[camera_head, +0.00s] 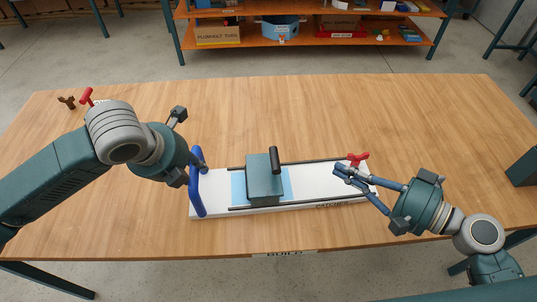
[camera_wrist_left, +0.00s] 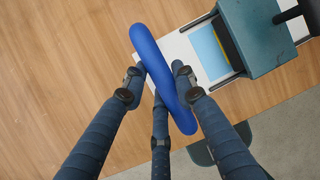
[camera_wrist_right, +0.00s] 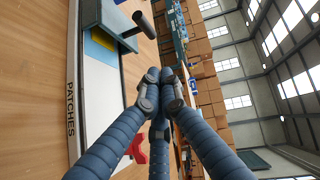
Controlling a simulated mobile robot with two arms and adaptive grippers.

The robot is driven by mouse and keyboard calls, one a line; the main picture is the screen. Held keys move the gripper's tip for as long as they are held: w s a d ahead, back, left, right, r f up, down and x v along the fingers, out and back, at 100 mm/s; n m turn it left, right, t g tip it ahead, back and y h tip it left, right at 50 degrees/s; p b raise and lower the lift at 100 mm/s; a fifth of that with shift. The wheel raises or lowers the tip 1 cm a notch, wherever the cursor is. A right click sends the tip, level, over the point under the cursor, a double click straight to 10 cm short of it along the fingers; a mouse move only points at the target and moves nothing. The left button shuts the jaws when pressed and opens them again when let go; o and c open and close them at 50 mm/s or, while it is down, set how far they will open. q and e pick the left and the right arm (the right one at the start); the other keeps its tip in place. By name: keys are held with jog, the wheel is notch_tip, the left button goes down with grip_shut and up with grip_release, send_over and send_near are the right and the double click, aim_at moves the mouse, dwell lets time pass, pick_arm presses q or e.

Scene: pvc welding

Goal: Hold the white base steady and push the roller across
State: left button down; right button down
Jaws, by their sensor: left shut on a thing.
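The long white base (camera_head: 318,182) lies on the table. A blue curved handle (camera_head: 196,180) stands at its left end. My left gripper (camera_head: 198,168) is shut around this handle, also clear in the left wrist view (camera_wrist_left: 160,78). The roller, a teal block with a black upright handle (camera_head: 263,180), sits on the dark rails left of the middle, over a light blue patch (camera_head: 238,188). It also shows in the right wrist view (camera_wrist_right: 105,22). My right gripper (camera_head: 340,171) has its fingertips together, empty, over the base's right part, to the right of the roller and apart from it.
A red clamp (camera_head: 357,159) is at the base's right end. A red-handled item (camera_head: 86,96) and a small brown piece (camera_head: 67,102) are at the table's back left. The table (camera_head: 330,110) behind the base is clear. A shelf with boxes (camera_head: 300,40) stands beyond.

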pick_arm(q)
jog(key=shift+a, duration=0.1)
jog(key=c, duration=1.8)
grip_release()
jog(key=shift+w+r, duration=0.2)
jog(key=shift+r, duration=0.05)
jog(key=o, duration=0.4)
jog(key=shift+o, duration=0.5)
jog(key=shift+s+f, duration=0.25)
jog(key=shift+f, duration=0.1)
jog(key=v, duration=1.2)
jog(key=shift+r, duration=0.2)
